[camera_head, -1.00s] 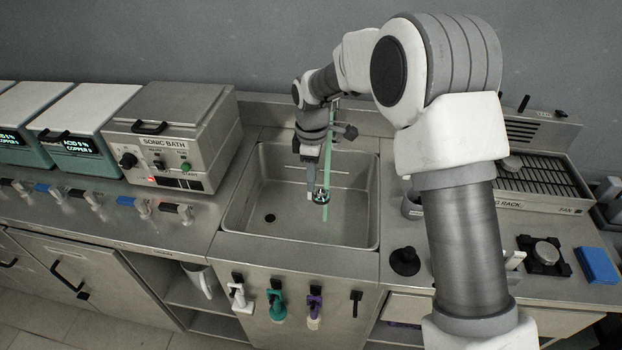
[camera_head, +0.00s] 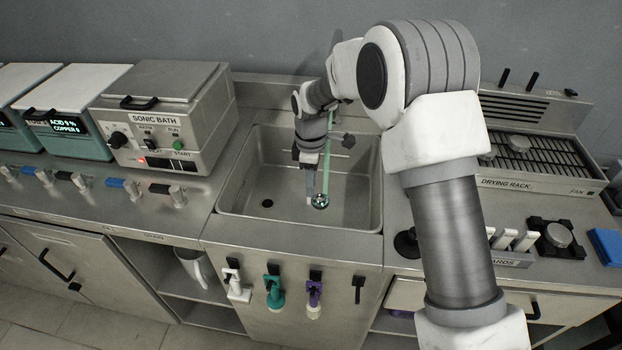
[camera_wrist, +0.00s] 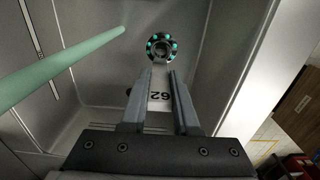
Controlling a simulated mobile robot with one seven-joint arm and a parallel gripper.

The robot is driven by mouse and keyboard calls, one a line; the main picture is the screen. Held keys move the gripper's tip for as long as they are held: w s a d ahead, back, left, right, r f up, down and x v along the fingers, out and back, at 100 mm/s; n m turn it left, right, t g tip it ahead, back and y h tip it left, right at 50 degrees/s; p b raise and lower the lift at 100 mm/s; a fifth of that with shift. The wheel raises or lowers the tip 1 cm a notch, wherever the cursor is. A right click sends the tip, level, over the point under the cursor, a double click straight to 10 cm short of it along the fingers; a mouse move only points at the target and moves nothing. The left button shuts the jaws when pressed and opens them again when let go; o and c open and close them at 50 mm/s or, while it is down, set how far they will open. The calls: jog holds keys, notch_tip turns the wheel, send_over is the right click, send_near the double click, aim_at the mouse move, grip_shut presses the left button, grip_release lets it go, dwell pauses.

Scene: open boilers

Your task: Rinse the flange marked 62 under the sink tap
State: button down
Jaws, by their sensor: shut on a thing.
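My gripper (camera_wrist: 159,78) is shut on the pale tag of the flange, marked 62, which reads upside down in the wrist view. The flange (camera_wrist: 161,46) is a dark ring with bright green spots and an open centre, just beyond my fingertips. In the head view my gripper (camera_head: 310,184) points down inside the sink (camera_head: 225,185), with the flange (camera_head: 319,201) at its lower end, above the basin floor. A pale green stream (camera_head: 327,160) comes down beside my gripper to the flange; in the wrist view it (camera_wrist: 70,62) ends left of the ring. My arm partly hides the tap.
The sonic bath (camera_head: 165,115) stands left of the sink, and the drying rack (camera_head: 535,160) is to the right. Several coloured spray handles (camera_head: 273,285) hang on the sink front. The sink walls surround my gripper.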

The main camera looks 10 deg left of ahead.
aim_at(311, 203)
notch_tip(311, 203, down, 5)
jog(key=b, duration=0.2)
jog(key=shift+r+b, duration=0.15)
jog(key=shift+b, duration=0.15)
jog(key=w+f, duration=0.1)
jog(key=w, duration=0.6)
jog(key=shift+a+f, duration=0.2)
jog(key=shift+f, duration=0.15)
dwell(4.1)
jog(key=shift+s+d+b, duration=0.2)
jog(key=shift+s+b, duration=0.15)
jog(key=shift+s, duration=3.4)
jog(key=shift+r+p, duration=3.9)
jog(key=shift+r, duration=2.1)
